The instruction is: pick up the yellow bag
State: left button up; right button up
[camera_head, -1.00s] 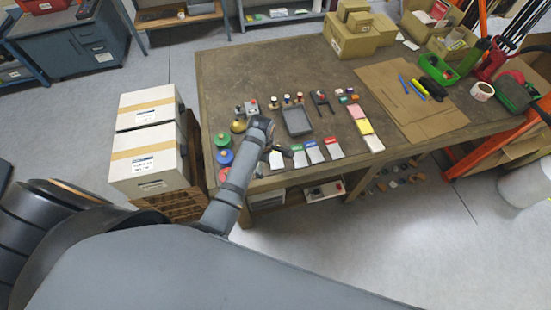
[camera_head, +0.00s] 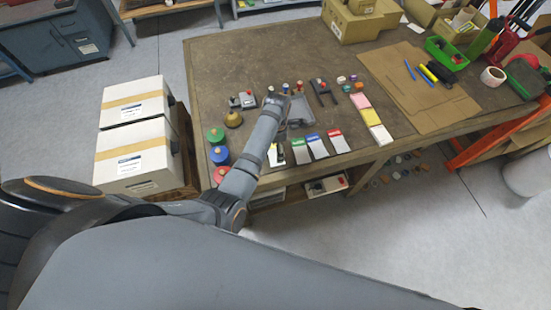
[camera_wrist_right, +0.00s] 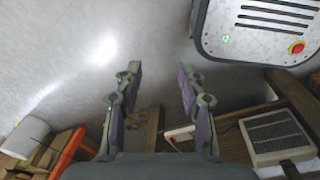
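The yellow bag (camera_head: 274,160) appears to be the leftmost of a row of small bags near the table's front edge in the head view. Only a pale part and a bit of yellow show beside my left arm.
Bags with green (camera_head: 298,151), blue (camera_head: 317,147) and red (camera_head: 338,142) tops lie to the right. A grey tray (camera_head: 300,110) lies behind them. Coloured round items, including a green one (camera_head: 215,135), stand left of my arm. White boxes (camera_head: 135,155) stand beside the table.

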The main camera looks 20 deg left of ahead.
aim_at(275, 153)
pick_arm(q)
jog(key=shift+s+f+b, duration=0.25)
jog(key=shift+f+b, duration=0.2)
jog(key=shift+b, duration=0.35)
notch_tip(275, 153, down, 4)
jog(key=b, duration=0.4)
jog(key=shift+b, duration=0.35)
jog(key=shift+f+b, duration=0.2)
jog(key=shift+b, duration=0.1)
jog(key=shift+r, duration=0.3)
jog(key=shift+c, duration=0.3)
jog(key=c, duration=0.7)
jog(key=shift+s, duration=0.15)
jog(key=c, duration=0.5)
pick_arm(e)
notch_tip(275, 153, down, 6)
jog(key=shift+w+a+f, duration=0.2)
jog(key=shift+w+f, duration=0.05)
jog(key=shift+w, duration=0.2)
